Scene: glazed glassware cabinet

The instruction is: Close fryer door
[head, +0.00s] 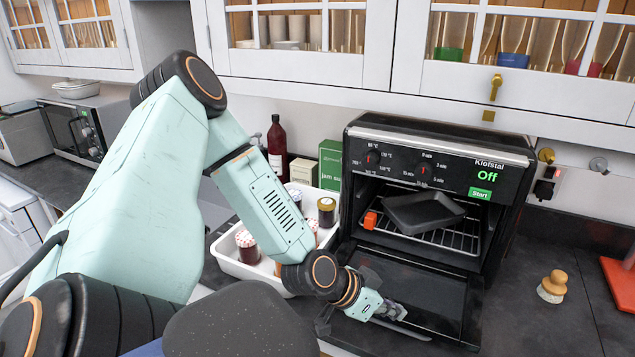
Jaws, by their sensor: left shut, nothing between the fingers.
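The fryer (437,140) is a black countertop oven with dials, a green "Off" display and a "Start" button. Its door (430,288) is folded down in front, open, with dark glass facing up. Inside, a dark tray (424,209) sits tilted on a wire rack (462,240). My left gripper (393,311) is shut and empty at the lowered door's front left part. I cannot tell whether it touches the door. My right gripper is not in view.
A white tray (236,262) with several jars stands left of the fryer, behind my left arm. A dark red bottle (277,148) and green box (330,164) are behind it. A wooden-knobbed brush (552,287) stands right on dark counter. Glazed cabinets (520,92) hang above.

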